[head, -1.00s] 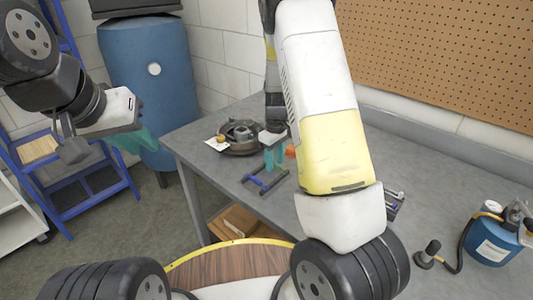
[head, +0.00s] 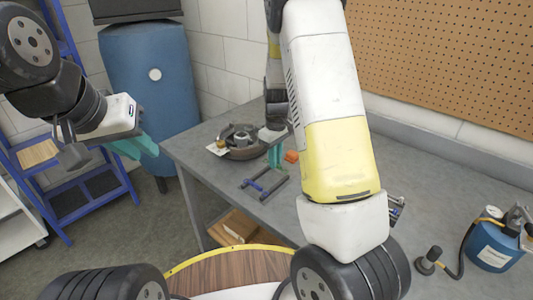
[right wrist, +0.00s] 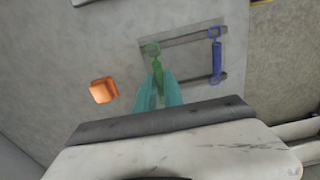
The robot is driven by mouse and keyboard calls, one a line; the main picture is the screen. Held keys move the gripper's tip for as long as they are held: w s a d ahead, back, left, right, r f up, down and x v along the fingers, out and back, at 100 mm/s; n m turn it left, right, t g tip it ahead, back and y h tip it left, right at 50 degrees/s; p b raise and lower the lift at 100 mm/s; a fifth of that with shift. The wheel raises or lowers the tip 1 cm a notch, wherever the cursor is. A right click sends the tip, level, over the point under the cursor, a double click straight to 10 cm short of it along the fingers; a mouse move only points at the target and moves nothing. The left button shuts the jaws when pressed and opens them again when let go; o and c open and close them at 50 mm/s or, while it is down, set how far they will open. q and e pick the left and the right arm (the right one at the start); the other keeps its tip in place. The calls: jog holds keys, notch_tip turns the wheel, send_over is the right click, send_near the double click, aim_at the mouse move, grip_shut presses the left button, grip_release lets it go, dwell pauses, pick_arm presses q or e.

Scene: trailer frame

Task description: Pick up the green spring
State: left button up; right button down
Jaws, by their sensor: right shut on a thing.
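The green spring (right wrist: 157,72) has a ring at its end and shows in the right wrist view between the teal fingers of my right gripper (right wrist: 159,88). The fingers are shut on it, and they hide its lower part. The spring lies over or close to the dark-barred rack on the grey table; I cannot tell if it is clear of it. In the head view my right gripper (head: 276,156) is above the table, beside the rack. A blue spring (right wrist: 216,58) lies across the rack's bars. My left gripper (head: 132,147) hangs left of the table, its opening unclear.
An orange block (right wrist: 103,89) lies on the table beside the gripper. A round dark part (head: 240,140) is at the table's far left corner. A blue canister (head: 494,246) with a hose stands at the right. The table (head: 430,180) is fairly clear between.

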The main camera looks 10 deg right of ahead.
jog(key=s+a+r, duration=0.5)
jog(key=s+a, duration=0.5)
jog(key=s, duration=0.2)
jog(key=shift+a+r, duration=0.25)
jog(key=shift+a, duration=0.05)
dwell(0.3)
